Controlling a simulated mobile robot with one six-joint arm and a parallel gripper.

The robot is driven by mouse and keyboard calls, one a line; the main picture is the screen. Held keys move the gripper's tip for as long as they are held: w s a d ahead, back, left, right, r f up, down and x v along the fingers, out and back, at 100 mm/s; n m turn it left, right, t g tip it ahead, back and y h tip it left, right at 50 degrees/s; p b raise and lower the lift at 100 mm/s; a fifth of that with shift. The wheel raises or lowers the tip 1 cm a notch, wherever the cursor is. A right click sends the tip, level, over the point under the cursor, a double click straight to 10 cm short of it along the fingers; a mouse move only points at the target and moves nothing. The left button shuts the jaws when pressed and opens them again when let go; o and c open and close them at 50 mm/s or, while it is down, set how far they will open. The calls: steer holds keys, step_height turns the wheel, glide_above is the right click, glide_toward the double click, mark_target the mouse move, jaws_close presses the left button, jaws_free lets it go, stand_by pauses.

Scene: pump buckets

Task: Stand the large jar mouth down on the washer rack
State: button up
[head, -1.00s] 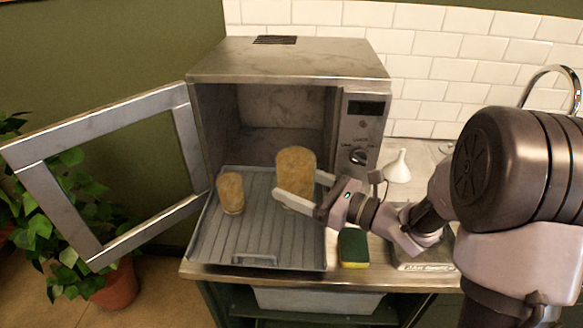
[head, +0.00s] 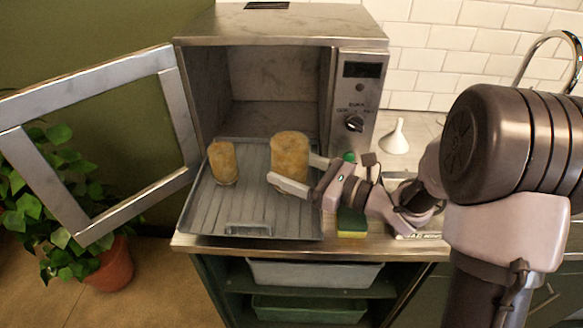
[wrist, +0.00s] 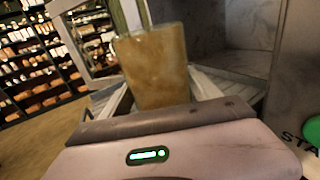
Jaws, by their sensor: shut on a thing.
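The large jar (head: 291,151), amber and cloudy, stands about upright between the fingers of my gripper (head: 289,170), which is shut on it. In the wrist view the large jar (wrist: 155,65) rises beyond the gripper body. The washer rack (head: 225,205) is a grey ribbed tray pulled out in front of the open steel washer (head: 280,55). The jar is over the rack's right part. Its lower end is partly hidden by a finger, so I cannot tell whether it touches the rack. I cannot tell which end is its mouth.
A smaller amber jar (head: 222,160) stands on the rack's left part. The washer door (head: 185,120) hangs open at left. A sponge (head: 351,222) and a white funnel (head: 395,138) are on the counter at right. The rack's front is clear.

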steer(key=shift+s+f+b, duration=0.15)
steer(key=shift+f+b, duration=0.3)
